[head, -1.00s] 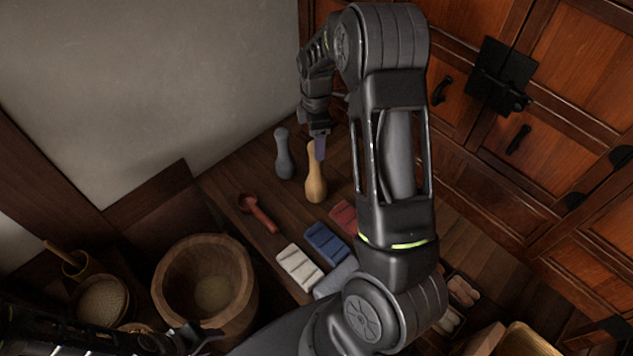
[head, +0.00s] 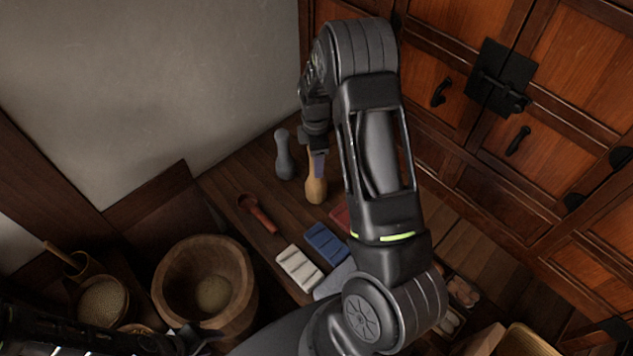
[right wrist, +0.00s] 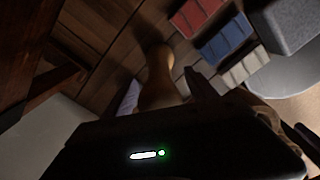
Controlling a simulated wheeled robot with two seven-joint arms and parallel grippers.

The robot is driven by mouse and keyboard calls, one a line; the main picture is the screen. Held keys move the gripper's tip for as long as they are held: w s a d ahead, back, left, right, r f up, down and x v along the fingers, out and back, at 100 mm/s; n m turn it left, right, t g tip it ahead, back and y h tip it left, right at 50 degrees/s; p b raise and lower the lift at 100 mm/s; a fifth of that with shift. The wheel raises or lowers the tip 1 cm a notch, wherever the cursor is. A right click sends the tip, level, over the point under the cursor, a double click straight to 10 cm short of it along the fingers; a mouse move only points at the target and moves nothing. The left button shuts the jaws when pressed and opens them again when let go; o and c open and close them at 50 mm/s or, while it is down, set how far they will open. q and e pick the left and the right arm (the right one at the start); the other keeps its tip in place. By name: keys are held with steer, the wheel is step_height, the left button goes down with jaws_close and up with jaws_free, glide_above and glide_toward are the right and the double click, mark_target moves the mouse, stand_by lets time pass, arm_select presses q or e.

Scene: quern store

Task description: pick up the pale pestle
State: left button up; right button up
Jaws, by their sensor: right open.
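The pale pestle (head: 316,188), tan wood with a rounded foot, stands upright on the wooden top. My right gripper (head: 318,160) is over its upper part, which is partly hidden in the head view. In the right wrist view the pestle (right wrist: 158,75) shows between the two spread fingers, and the jaws are open. I cannot tell whether a finger touches it. A dark grey pestle (head: 285,160) stands just to its left. My left gripper (head: 203,338) is low at the left, by the wooden mortar, with its fingers apart and nothing seen between them.
A red-brown scoop (head: 258,214) lies in front of the pestles. White (head: 299,268), blue (head: 325,243) and red (head: 340,216) ridged blocks lie nearer. A big wooden mortar (head: 240,275) stands at left. A wall rises behind, and wooden cabinets (head: 500,170) stand at right.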

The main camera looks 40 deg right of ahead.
steer(key=shift+f, duration=0.6)
steer(key=shift+c, duration=0.5)
jaws_close()
